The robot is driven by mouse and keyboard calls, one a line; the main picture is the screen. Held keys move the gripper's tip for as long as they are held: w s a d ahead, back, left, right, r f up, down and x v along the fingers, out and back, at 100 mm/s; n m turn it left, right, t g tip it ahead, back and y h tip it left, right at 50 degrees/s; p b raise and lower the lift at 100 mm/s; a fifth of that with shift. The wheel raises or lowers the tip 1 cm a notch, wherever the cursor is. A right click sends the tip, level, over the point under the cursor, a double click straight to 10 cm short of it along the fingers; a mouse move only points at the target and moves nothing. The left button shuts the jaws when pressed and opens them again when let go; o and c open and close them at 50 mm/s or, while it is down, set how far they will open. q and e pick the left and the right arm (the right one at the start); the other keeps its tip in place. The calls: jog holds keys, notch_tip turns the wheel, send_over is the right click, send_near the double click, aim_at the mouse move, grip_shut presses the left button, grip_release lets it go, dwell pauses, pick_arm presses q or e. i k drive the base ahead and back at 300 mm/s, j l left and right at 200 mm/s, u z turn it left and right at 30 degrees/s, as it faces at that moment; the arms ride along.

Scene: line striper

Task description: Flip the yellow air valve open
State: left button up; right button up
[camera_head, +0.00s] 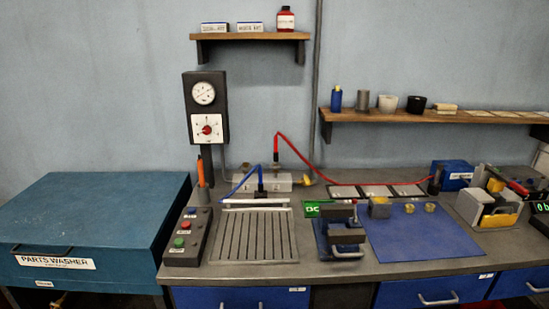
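A small yellow part (306,180), which looks like the air valve handle, sits at the right end of the grey manifold block (270,183) at the back of the bench. It is too small to tell whether it is turned open or shut. A blue hose (240,183) and a red hose (295,150) rise from the block. Neither of my grippers is in view.
A gauge and dial box (206,108) stands behind the bench. In front are a button box (187,237), a slatted tray (253,237), a dark vise (345,237) and a blue mat (420,235). A teal parts washer (90,220) stands left.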

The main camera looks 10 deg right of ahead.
aim_at(308, 183)
jog(key=i+l+z, duration=0.2)
jog(key=i+l, duration=0.25)
jog(key=i+l+z, duration=0.15)
jog(key=i+l, duration=0.25)
jog(key=i, duration=0.25)
jog(key=k+l, duration=0.1)
jog(key=l, duration=0.15)
jog(key=k+l, duration=0.1)
jog(key=l, duration=0.15)
